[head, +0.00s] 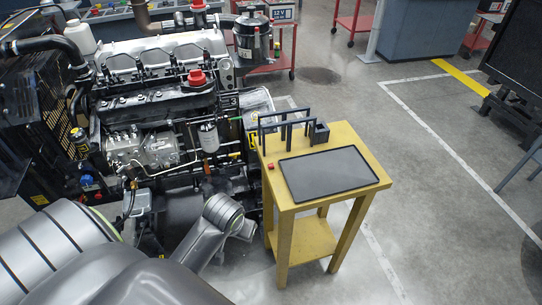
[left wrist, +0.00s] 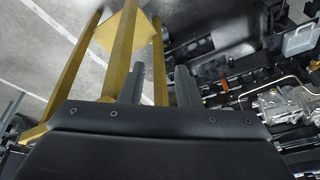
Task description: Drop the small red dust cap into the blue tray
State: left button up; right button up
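A small red cap (head: 271,166) lies on the left edge of the yellow stand's top (head: 350,139). A flat, dark grey tray or mat (head: 330,172) lies on the same top, right of the cap. No clearly blue tray shows; a small dark open box (head: 319,132) stands at the back of the top. My left arm reaches in left of the stand in the head view, its gripper hidden there. In the left wrist view my left gripper (left wrist: 159,78) has its two fingers apart with nothing between them, near the stand's legs. My right gripper is not in view.
A diesel engine (head: 155,105) with larger red caps (head: 197,77) stands close left of the stand. A dark rack with upright bars (head: 284,127) rises at the back of the stand top. Open grey floor (head: 430,210) lies to the right.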

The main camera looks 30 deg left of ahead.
pick_arm(q)
jog(key=w+a+r+n, duration=0.1)
jog(key=w+r+n, duration=0.15)
jog(key=w, duration=0.45)
jog(key=w+a+r+n, duration=0.1)
jog(key=w+r, duration=0.3)
jog(key=w, duration=0.3)
jog(key=n+g, duration=0.1)
jog(key=n, duration=0.3)
send_near(271, 164)
jog(key=f+b, duration=0.1)
jog(key=b, duration=0.5)
jog(key=w+f+b, duration=0.1)
jog(key=f+b, duration=0.1)
jog(key=b, duration=0.4)
jog(key=shift+w+a+m+y, duration=0.15)
jog(key=shift+a+m+y, duration=0.05)
jog(key=shift+m+y, duration=0.1)
jog(key=x, duration=0.4)
jog(key=shift+s+d+f+p, duration=0.15)
jog(key=shift+s+f+p, duration=0.15)
jog(key=shift+s, duration=0.15)
jog(key=shift+w+f, duration=0.15)
jog(key=shift+f, duration=0.25)
grip_shut()
